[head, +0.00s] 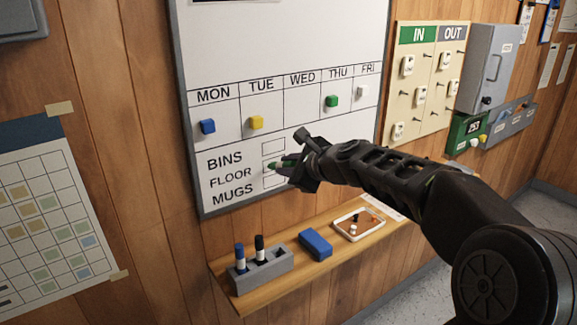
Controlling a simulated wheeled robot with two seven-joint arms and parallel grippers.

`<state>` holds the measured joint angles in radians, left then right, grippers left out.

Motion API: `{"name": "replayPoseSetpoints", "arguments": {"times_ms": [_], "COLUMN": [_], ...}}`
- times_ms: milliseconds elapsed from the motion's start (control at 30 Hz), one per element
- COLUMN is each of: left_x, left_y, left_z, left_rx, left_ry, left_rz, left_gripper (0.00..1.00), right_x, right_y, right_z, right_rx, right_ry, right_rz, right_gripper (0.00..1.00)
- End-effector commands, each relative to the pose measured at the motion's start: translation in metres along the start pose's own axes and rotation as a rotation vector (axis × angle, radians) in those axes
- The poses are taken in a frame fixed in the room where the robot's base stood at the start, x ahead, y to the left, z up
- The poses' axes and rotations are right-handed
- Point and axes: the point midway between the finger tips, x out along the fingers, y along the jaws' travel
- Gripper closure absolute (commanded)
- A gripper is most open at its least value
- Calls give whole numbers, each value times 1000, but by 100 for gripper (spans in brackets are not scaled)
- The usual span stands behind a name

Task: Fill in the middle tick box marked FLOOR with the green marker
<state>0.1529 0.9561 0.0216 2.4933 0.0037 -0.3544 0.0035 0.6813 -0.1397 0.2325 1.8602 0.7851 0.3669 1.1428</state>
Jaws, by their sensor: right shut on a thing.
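The whiteboard (278,50) on the wood wall lists BINS, FLOOR and MUGS at its lower part, with a column of tick boxes to their right. The top box (273,149) and the bottom box (273,181) look empty. My right gripper (290,170) is shut on the green marker (277,164), in front of the board at the FLOOR row. The marker and fingers cover most of the middle box, so its fill is hidden. I cannot tell whether the tip touches the board. My left gripper is not in view.
Below the board a wooden shelf (318,262) carries a grey marker holder (276,272) with a blue marker (240,258) and a black marker (259,248), a blue eraser (316,244) and a white tray (358,224). Coloured magnets sit on the weekday row above.

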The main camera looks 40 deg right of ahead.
Motion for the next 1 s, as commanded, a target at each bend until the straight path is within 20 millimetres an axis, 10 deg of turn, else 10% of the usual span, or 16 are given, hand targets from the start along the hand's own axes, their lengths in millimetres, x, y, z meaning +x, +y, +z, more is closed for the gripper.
{"name": "replayPoseSetpoints", "arguments": {"times_ms": [1000], "left_x": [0], "left_y": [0], "left_z": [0], "left_rx": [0], "left_ry": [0], "left_rz": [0], "left_gripper": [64], "right_x": [2], "right_y": [-12], "right_z": [-11], "right_rx": [0], "right_ry": [0], "right_rz": [0], "right_gripper": [100]}}
